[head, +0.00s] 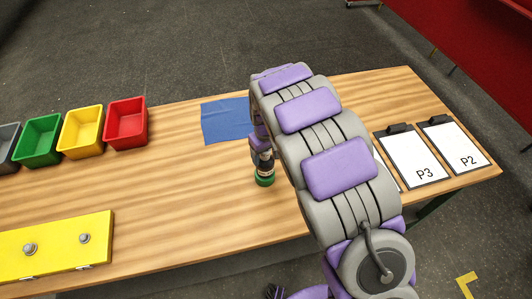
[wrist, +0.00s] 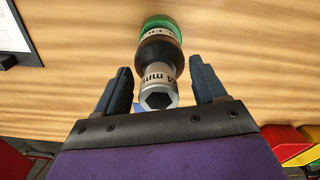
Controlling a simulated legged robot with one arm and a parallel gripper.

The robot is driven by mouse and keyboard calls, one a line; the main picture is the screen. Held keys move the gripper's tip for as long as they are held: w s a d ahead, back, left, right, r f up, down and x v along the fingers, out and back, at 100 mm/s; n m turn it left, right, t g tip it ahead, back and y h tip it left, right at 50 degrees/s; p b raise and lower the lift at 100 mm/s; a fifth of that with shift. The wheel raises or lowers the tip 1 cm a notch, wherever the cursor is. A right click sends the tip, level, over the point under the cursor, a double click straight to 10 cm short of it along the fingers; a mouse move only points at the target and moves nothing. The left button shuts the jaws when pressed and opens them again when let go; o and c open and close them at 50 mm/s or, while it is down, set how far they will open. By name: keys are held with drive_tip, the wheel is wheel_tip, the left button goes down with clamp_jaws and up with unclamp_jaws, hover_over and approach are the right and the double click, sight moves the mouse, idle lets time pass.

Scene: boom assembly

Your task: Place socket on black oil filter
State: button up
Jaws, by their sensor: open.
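The silver socket (wrist: 158,88), with a hex opening and "mm" lettering, stands end-on toward the camera in the wrist view. It sits in line with the black oil filter (wrist: 160,54), apparently on its top; the exact contact is not clear. The filter's green base (wrist: 160,23) rests on the table, and the filter also shows in the head view (head: 264,176). My gripper (wrist: 160,65) is open, with one dark finger on each side of the socket and gaps to both. In the head view my arm hides most of the gripper.
Green (head: 38,141), yellow (head: 81,132) and red (head: 126,123) bins line the far left edge of the wooden table (head: 180,190). A yellow block with knobs (head: 60,246) lies front left. A blue mat (head: 225,121) lies behind the filter. Clipboards P3 (head: 411,160) and P2 (head: 453,148) lie right.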

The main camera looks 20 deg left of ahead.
sight(267, 152)
wheel_tip(267, 152, up, 12)
drive_tip(key=shift+d+p, duration=0.2)
drive_tip(key=shift+p, duration=0.1)
drive_tip(key=shift+d+r, duration=0.1)
drive_tip(key=s+d+r+m, duration=0.2)
drive_tip(key=s+d+r, duration=0.15)
drive_tip(key=d, duration=0.35)
drive_tip(key=s+d+r+m, duration=0.2)
drive_tip(key=s+d, duration=0.2)
drive_tip(key=d, duration=0.2)
drive_tip(key=s+d+r+m, duration=0.1)
drive_tip(key=s+d+r, duration=0.2)
drive_tip(key=d, duration=0.4)
drive_tip(key=s+d+m+g, duration=0.1)
drive_tip(key=s+d, duration=0.4)
drive_tip(key=s, duration=0.6)
drive_tip(key=s+d+m, duration=0.3)
drive_tip(key=s+d, duration=0.1)
drive_tip(key=s, duration=0.7)
drive_tip(key=shift+s+d+f+m+g, duration=0.2)
drive_tip(key=shift+d+f+m+g, duration=0.1)
drive_tip(key=shift+d+m+g, duration=0.1)
